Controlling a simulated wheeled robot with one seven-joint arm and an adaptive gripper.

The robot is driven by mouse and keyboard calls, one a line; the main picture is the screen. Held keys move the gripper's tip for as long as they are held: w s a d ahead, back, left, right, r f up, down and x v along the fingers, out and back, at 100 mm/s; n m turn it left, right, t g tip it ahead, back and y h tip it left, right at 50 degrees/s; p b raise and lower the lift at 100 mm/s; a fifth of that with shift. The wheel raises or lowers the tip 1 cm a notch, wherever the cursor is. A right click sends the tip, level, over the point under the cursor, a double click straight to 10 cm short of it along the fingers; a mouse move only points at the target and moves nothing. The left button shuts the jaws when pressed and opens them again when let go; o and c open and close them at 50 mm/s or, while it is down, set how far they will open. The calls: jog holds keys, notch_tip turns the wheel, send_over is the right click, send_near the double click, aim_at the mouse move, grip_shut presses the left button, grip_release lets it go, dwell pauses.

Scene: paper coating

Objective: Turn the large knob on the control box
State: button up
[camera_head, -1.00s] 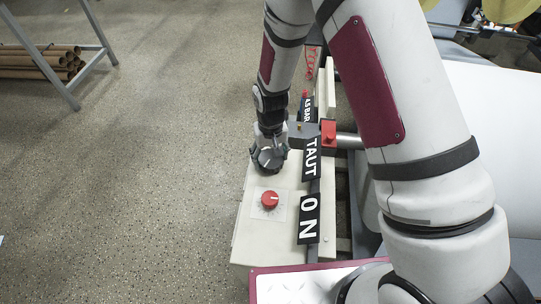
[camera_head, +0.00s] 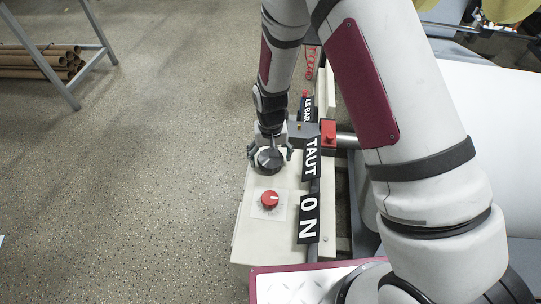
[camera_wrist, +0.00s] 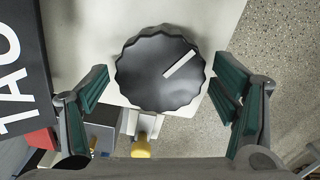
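The large knob is black, round and scalloped, with a white pointer line. It shows in the head view (camera_head: 268,161) and fills the upper middle of the wrist view (camera_wrist: 150,82), where its line points to the upper right. It sits on the cream control box (camera_head: 253,222). My gripper (camera_head: 270,155) is over the knob, and its fingers also show in the wrist view (camera_wrist: 162,78). They are open, one on each side of the knob, with gaps between the green pads and its rim. Nothing is held.
A smaller red knob (camera_head: 270,199) is on the box, nearer than the large one. Black label plates (camera_head: 309,217) and a red block (camera_head: 328,133) lie along the right side. A white roll (camera_head: 500,130) is to the right. Open floor (camera_head: 130,180) is to the left.

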jog(key=shift+r, duration=0.1)
notch_tip(320, 180, up, 12)
dwell(0.7)
dwell(0.3)
